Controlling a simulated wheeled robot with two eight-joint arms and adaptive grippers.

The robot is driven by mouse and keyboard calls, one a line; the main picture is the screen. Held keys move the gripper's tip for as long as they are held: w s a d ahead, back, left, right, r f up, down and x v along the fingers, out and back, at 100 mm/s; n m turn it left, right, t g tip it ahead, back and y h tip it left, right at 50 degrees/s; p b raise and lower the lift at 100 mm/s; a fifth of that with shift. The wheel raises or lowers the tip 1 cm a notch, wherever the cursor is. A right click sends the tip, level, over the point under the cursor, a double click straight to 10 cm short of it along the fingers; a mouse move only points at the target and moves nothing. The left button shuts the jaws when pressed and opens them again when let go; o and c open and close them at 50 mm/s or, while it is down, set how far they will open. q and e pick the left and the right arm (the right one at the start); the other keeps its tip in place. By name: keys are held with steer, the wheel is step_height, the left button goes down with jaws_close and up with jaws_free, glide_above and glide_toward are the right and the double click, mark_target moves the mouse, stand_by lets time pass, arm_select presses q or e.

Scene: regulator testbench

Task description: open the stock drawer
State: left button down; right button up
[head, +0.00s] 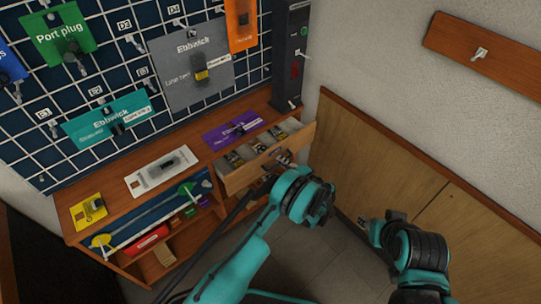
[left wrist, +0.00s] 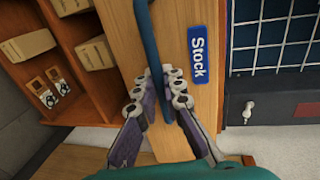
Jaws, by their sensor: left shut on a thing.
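The stock drawer (head: 238,178) stands partly pulled out at the right end of the wooden bench in the head view, with its divided inside and small packed items showing. In the left wrist view its wooden front (left wrist: 203,105) carries a blue "Stock" label (left wrist: 198,57) and a dark blue bar handle (left wrist: 152,40). My left gripper (head: 283,160) is at the drawer front, and in the left wrist view its fingers (left wrist: 160,88) are closed around the handle, one on each side. My right gripper (head: 366,224) is away from the drawer, to the right; its finger opening is too small to tell.
A purple card (head: 232,131) and a white device card (head: 162,171) lie on the bench top. Open shelves below hold a red box (head: 148,241). A dark upright unit (head: 290,55) stands behind the drawer. A wood-panelled wall (head: 375,165) is at the right.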

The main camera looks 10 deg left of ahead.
arm_select(q)
steer(key=f+v, duration=0.2)
steer(key=v, duration=0.9)
steer(key=shift+s+d+f, duration=0.25)
steer(key=shift+s+d, duration=0.1)
steer(key=shift+d, duration=0.15)
steer(key=c, duration=1.9)
jaws_free()
steer(key=shift+r, duration=0.15)
